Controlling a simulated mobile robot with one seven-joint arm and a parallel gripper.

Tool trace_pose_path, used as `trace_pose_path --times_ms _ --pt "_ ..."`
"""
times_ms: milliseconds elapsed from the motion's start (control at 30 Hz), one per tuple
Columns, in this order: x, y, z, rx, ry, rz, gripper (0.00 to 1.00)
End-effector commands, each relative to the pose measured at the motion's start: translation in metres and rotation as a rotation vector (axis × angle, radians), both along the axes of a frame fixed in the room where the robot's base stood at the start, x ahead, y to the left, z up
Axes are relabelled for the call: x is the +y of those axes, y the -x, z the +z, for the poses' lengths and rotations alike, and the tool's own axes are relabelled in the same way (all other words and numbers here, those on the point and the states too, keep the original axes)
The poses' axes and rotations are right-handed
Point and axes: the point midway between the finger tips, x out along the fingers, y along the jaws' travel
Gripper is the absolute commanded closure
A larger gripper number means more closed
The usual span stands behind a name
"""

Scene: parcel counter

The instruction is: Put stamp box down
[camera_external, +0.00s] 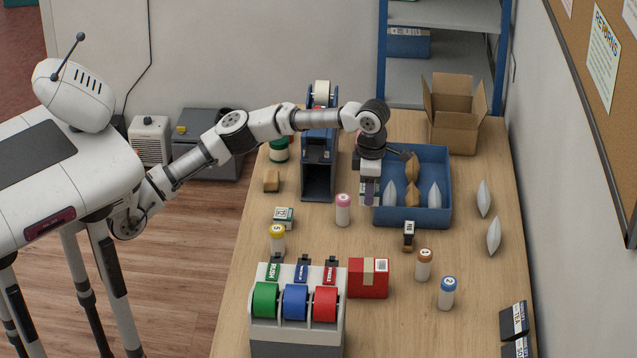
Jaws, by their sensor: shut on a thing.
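My gripper (370,178) points down just left of the blue tray (412,223), over the counter. It is shut on a small purple and white thing (368,194), which I take to be the stamp box. My gripper hides part of it. I cannot tell whether its lower end touches the counter (320,235).
The blue tray holds white and tan pouches. A pink-capped bottle (343,211) stands close to the left of my gripper, and a dark dispenser (318,180) farther left. A small black stamp (408,236), red box (368,279) and tape rolls (295,302) lie nearer the front.

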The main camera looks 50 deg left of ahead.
Motion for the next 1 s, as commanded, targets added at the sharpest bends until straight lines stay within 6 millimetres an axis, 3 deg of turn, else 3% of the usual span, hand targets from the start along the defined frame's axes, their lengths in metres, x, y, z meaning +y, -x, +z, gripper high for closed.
trace_pose_path --times_ms 233,700,1000 --pt "-0.002 -0.012 -0.011 -0.006 -0.001 -0.009 0.80" --pt "-0.002 -0.011 -0.128 -0.002 -0.002 -0.008 0.80" --pt "-0.002 -0.011 -0.160 -0.006 0.000 -0.007 0.80"
